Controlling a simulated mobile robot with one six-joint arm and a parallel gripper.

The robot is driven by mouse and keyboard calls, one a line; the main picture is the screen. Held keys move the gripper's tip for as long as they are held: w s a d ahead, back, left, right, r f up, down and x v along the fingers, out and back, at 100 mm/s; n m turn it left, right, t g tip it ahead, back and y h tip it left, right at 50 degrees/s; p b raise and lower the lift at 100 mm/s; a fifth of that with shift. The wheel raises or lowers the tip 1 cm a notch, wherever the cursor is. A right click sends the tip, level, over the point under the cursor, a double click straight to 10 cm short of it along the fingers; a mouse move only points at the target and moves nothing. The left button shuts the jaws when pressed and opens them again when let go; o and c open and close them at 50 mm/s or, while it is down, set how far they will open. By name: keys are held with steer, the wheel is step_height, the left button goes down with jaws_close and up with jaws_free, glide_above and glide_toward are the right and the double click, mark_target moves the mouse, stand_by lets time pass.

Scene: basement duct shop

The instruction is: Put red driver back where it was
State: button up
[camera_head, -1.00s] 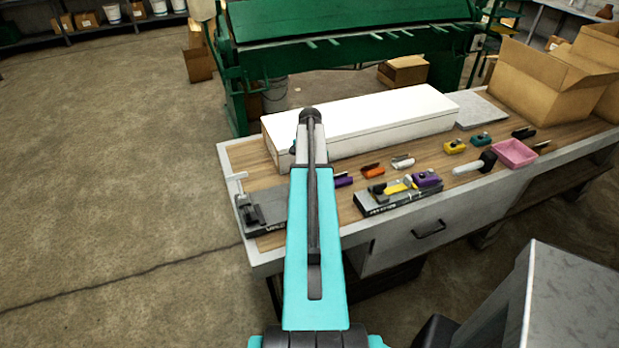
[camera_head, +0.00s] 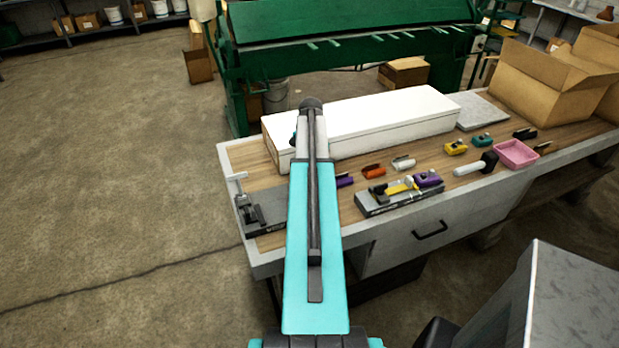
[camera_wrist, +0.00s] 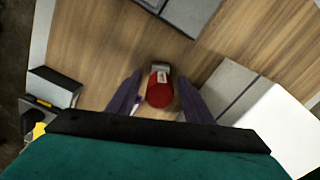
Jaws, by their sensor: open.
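The red driver (camera_wrist: 160,92) stands or lies on the wooden bench top in the wrist view; its exact pose is hard to tell from above. My gripper (camera_wrist: 160,80) is open, with one dark purple finger on each side of the red driver. Whether the fingers touch it is not clear. In the head view my own arm hides the red driver and the gripper fingers.
The workbench (camera_head: 335,215) carries a long white box (camera_head: 375,122) and a dark tray (camera_head: 385,203) with yellow and purple tools. A grey vise-like block (camera_head: 262,212) stands at left. Small colored tools, a pink bin (camera_head: 516,154) and a cardboard box (camera_head: 545,85) are at right.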

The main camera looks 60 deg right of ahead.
steer(key=shift+r+b, duration=1.3)
steer(key=shift+r, duration=3.25)
